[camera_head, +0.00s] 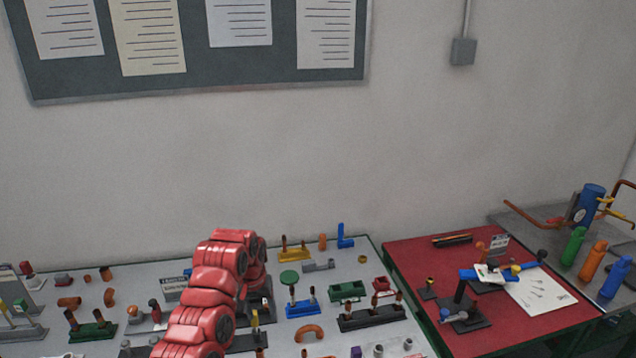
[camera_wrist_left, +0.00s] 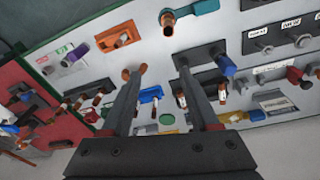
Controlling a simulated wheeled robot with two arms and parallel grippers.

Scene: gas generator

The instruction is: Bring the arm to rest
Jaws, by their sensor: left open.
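My red left arm (camera_head: 215,285) comes up from the bottom of the head view over the grey table (camera_head: 372,262) and bends at its top. My left gripper (camera_wrist_left: 160,72) shows in the left wrist view with its two dark fingers apart. I see nothing held between them. The fingers reach out over the table and its parts; I cannot tell how high above them they are. In the head view the fingers cannot be clearly made out among the dark parts by the arm. My right gripper is not in view.
Several fittings and holders crowd the grey table, among them a blue holder (camera_head: 302,308), a green block (camera_head: 347,291) and a dark holder (camera_head: 371,318). A red table (camera_head: 405,258) with a dark stand (camera_head: 465,318) is on the right. The wall behind is clear below the board (camera_head: 198,82).

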